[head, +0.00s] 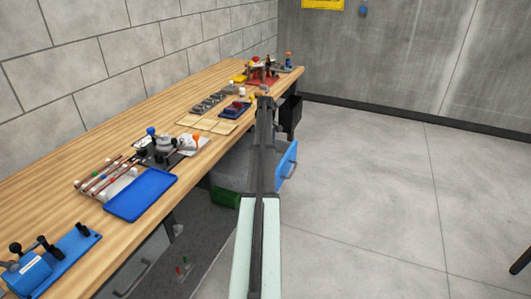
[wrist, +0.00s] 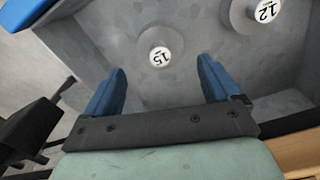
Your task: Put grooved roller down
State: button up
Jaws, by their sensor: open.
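In the wrist view a grey roller with a white end marked 15 (wrist: 160,52) stands in a grey drawer (wrist: 95,38). A second grey roller, its white end marked 12 (wrist: 262,12), is at the upper right, cut off by the frame. I cannot tell which is the grooved roller; no grooves show. My gripper (wrist: 161,76) is open, its blue fingers spread wide with nothing between them. The roller marked 15 lies beyond the fingertips, apart from them. In the head view the drawer's blue front (head: 287,166) shows below the bench; my arm hides the gripper and rollers.
The wooden bench (head: 60,172) runs along the left wall. It carries a blue tray (head: 140,194), a blue fixture (head: 50,270), a black-based fixture (head: 162,148) and a red fixture (head: 263,75). A green bin (head: 225,197) sits below.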

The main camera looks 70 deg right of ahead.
jog(key=shift+r, duration=2.2)
jog(key=a+f+n+g+h, duration=0.2)
jog(key=a+g, duration=0.2)
jog(key=a, duration=2.7)
jog(key=s+a+f+m+y, duration=0.2)
jog(key=a+f, duration=1.1)
jog(key=f, duration=0.4)
jog(key=s+a+f+m+y, duration=0.1)
jog(key=s+a+f+y, duration=0.1)
jog(key=a+f, duration=1.25)
jog(key=s+a+f+n+g, duration=0.1)
jog(key=a+f, duration=0.3)
jog(key=a, duration=0.4)
jog(key=a+f+n+g, duration=0.1)
jog(key=a+f, duration=0.3)
jog(key=a, duration=0.3)
jog(key=s+a+f+n+h, duration=0.2)
jog(key=s+a, duration=0.7)
jog(key=a, duration=0.4)
jog(key=shift+s+a+f+g, duration=0.2)
jog(key=shift+s+f+g, duration=0.05)
jog(key=shift+g, duration=0.15)
